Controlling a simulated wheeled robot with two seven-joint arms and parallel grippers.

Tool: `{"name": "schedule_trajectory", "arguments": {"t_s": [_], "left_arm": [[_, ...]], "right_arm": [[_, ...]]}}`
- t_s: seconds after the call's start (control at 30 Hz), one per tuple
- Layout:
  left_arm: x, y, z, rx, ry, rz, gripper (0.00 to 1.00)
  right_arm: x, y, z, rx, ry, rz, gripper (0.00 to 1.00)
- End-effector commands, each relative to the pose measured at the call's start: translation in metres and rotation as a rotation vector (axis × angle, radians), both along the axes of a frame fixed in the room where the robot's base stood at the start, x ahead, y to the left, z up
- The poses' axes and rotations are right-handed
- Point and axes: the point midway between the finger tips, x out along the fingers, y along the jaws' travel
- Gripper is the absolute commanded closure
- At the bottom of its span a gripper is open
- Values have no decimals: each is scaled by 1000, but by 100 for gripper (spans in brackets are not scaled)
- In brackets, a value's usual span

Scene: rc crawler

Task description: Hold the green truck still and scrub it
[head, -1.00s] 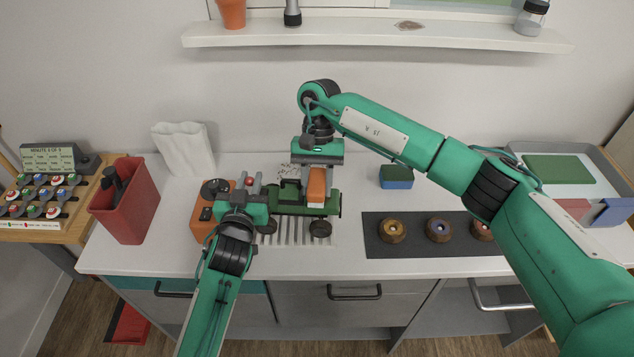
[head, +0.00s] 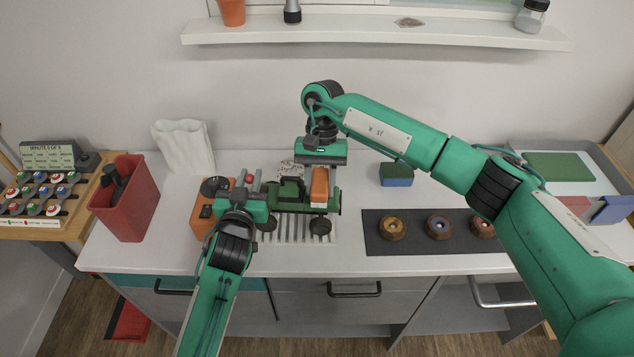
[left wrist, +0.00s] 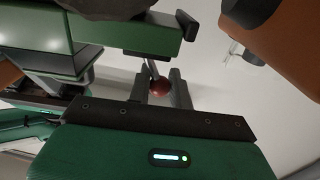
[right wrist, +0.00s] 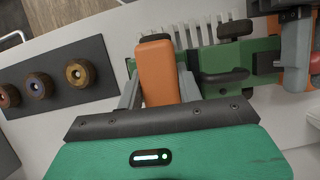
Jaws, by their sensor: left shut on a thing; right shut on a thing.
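The green truck (head: 289,196) sits over a slatted patch on the counter, its dark wheels showing at the front. My left gripper (head: 249,179) is at the truck's left end, shut on a red knob (left wrist: 161,88). The left wrist view shows the knob between the fingers, close to a green bar of the truck; whether it is joined to the truck is unclear. My right gripper (head: 320,172) points down over the truck's right part, shut on an orange block (head: 319,188). The block also shows between the fingers in the right wrist view (right wrist: 158,70). Its underside is hidden.
An orange box (head: 202,214) stands just left of my left gripper. A dark mat (head: 410,244) with several brown rings lies at right. A red bin (head: 139,205) and white bag (head: 184,147) stand left.

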Motion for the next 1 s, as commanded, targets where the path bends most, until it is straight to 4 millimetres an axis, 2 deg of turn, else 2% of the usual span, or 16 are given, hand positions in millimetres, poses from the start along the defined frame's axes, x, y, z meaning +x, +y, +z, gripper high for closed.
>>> {"name": "schedule_trajectory", "arguments": {"t_s": [0.5, 0.67, 1.0], "left_arm": [[0, 0, -4, 2, 8, 1, 100], [0, 0, -4, 2, 8, 1, 100], [0, 0, -4, 2, 8, 1, 100]], "right_arm": [[-4, -32, 0, 0, -1, 0, 82], [-4, -28, 0, 0, 0, 1, 82], [-1, -5, -1, 0, 0, 2, 82]]}}
